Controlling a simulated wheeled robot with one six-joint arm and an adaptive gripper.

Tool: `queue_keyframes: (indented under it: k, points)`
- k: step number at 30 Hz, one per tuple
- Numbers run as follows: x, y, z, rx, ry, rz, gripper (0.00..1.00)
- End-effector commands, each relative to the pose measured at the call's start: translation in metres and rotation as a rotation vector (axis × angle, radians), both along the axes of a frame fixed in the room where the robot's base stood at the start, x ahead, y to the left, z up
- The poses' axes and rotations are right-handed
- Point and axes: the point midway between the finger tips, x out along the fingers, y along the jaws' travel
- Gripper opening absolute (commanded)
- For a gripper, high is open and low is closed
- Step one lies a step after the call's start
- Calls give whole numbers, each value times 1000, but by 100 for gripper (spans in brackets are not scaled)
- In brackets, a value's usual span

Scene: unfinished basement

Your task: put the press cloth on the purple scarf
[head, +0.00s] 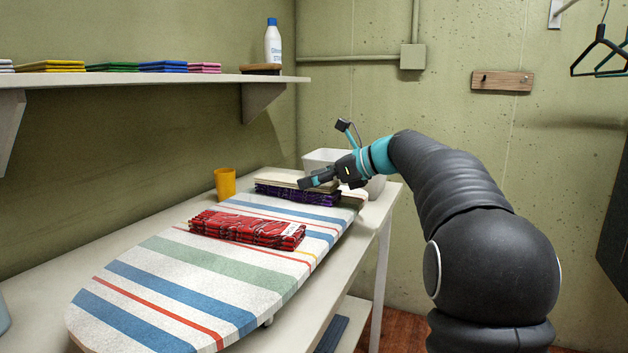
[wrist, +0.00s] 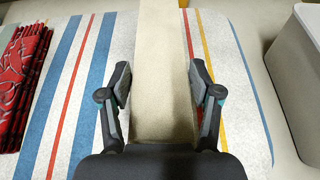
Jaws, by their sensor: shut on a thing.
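The press cloth (head: 281,178) is a cream folded cloth lying over the purple scarf at the far end of the ironing board. In the wrist view the press cloth (wrist: 162,60) runs as a pale strip between my fingers. The purple scarf (head: 290,195) is a dark folded stack on the board, right under the cloth in the head view. I cannot tell whether cloth and scarf touch. The scarf is hidden in the wrist view. My gripper (head: 306,183) is at the cloth; its fingers (wrist: 163,88) are shut on it.
A red patterned folded stack (head: 247,229) lies on the striped ironing board (head: 175,270), nearer than the scarf. A yellow cup (head: 225,183) stands left of the scarf. A white bin (head: 322,157) stands behind my gripper. A shelf (head: 150,79) with folded cloths runs above.

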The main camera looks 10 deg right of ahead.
Motion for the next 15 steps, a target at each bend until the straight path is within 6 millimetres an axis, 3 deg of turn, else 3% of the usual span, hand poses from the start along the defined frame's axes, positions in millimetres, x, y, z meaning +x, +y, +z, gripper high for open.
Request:
queue_keyframes:
  k: [4, 5, 7, 15]
  points:
    - [0, 0, -3, 1, 1, 0, 32]
    - [0, 0, -2, 0, 0, 0, 71]
    - [0, 0, -2, 0, 0, 0, 88]
    - [0, 0, -2, 0, 0, 0, 89]
